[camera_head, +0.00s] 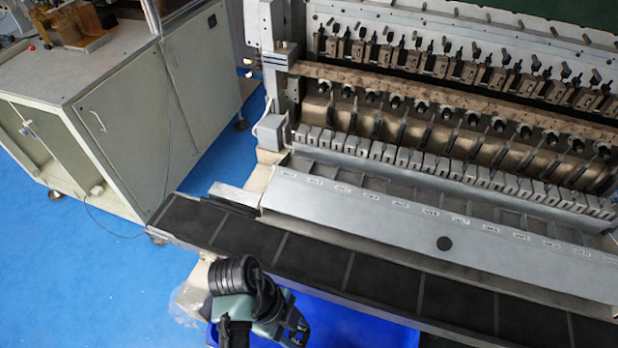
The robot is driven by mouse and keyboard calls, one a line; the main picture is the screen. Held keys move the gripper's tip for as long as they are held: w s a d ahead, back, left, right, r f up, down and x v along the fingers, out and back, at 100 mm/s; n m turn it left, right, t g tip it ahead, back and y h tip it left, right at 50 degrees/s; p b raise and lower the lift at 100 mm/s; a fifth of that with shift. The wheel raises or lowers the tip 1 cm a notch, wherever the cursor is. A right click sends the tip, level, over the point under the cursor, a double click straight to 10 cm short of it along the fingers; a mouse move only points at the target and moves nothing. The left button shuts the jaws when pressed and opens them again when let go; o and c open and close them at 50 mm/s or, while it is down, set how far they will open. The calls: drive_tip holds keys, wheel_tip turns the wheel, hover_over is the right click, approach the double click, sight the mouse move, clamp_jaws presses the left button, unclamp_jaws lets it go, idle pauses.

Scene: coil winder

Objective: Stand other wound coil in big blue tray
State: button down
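The big blue tray (365,328) shows in part at the bottom middle, below the dark front ledge; its near part is cut off by the frame. My gripper (290,328) is at the bottom, over the tray's left part, seen from above and behind. Its fingertips are not clear, so I cannot tell whether it is open or holds anything. No other coil can be made out with certainty.
The coil winder (430,150) with its rows of spindles fills the right. A black segmented ledge (310,262) runs along its front, between machine and tray. A grey cabinet (130,120) stands at left. Blue floor (70,270) is open at lower left. Clear plastic (187,304) lies left of the gripper.

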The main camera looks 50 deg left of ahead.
sight(299, 342)
wheel_tip(299, 342, down, 8)
idle(0.4)
drive_tip(key=shift+c, duration=1.9)
unclamp_jaws()
drive_tip(key=v, duration=1.2)
drive_tip(key=shift+p, duration=0.3)
drive_tip(key=shift+d, duration=0.15)
